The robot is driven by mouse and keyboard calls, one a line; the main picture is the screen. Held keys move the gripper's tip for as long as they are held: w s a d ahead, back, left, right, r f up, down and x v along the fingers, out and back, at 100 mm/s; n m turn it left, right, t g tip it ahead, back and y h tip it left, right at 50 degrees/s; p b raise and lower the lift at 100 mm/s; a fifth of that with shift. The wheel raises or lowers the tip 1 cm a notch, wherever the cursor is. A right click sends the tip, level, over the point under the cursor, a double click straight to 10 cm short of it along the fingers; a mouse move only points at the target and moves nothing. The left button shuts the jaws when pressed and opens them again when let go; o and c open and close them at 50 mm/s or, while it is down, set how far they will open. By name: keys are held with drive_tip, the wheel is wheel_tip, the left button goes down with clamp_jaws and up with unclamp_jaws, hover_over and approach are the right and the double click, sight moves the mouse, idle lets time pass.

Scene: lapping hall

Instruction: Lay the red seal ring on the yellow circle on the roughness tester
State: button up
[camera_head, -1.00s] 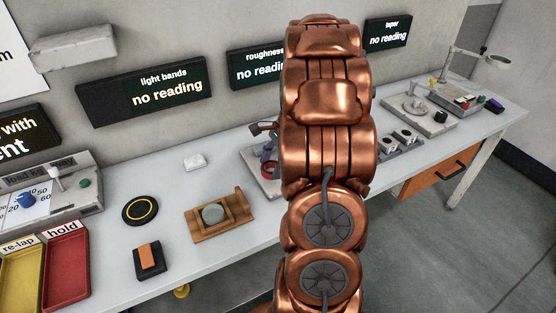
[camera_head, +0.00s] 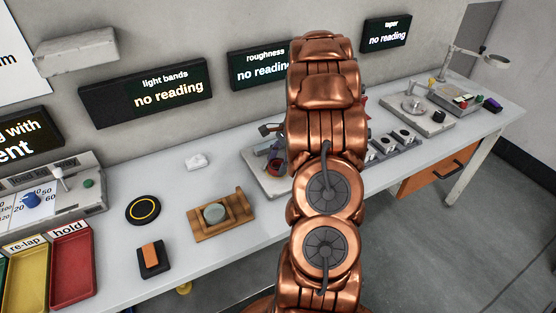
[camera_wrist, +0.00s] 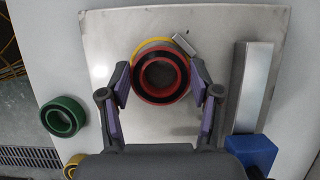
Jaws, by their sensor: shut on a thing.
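In the wrist view my gripper (camera_wrist: 161,88) is shut on the red seal ring (camera_wrist: 161,98), its purple pads on either side. The ring has a dark inner band and lies flat to the camera. Behind it is the pale metal plate of the roughness tester (camera_wrist: 108,40). The yellow circle (camera_wrist: 150,42) shows as an arc past the ring's upper edge; the ring covers most of it and sits off its centre. I cannot tell whether the ring touches the plate.
In the wrist view a small metal block (camera_wrist: 185,44) stands close to the ring's upper right. A steel bar (camera_wrist: 252,85) and blue block (camera_wrist: 250,153) lie right. A green ring (camera_wrist: 65,117) lies left. The head view shows a wooden holder (camera_head: 222,214) on the bench.

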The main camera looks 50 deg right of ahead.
drive_tip(key=o, duration=1.3)
drive_tip(key=shift+f, duration=0.1)
drive_tip(key=b+v, duration=0.2)
drive_tip(key=v, duration=1)
drive_tip(key=shift+a+b, duration=0.1)
drive_tip(key=shift+b, duration=0.3)
drive_tip(key=s+a+r+n+g+h, duration=0.15)
drive_tip(key=a+n, duration=0.35)
drive_tip(key=a, duration=0.7)
drive_tip(key=s+a+r+n+g, duration=0.1)
drive_tip(key=s+a+r+n, duration=0.3)
drive_tip(key=a, duration=0.9)
drive_tip(key=s+a+f+n+h, duration=0.1)
drive_tip(key=s+a+n, duration=0.3)
drive_tip(key=s, duration=0.1)
drive_tip(key=s+a+f+n+h, duration=0.1)
drive_tip(key=s+a+f+n, duration=0.1)
drive_tip(key=s+a+n, duration=0.2)
drive_tip(key=s+a+f+n+h, duration=0.1)
drive_tip(key=s+a+n, duration=0.3)
drive_tip(key=s, duration=0.3)
drive_tip(key=shift+s+a+f+n+g, duration=0.1)
drive_tip(key=shift+s+f+n+g, duration=0.25)
drive_tip(key=shift+s+f+n, duration=0.05)
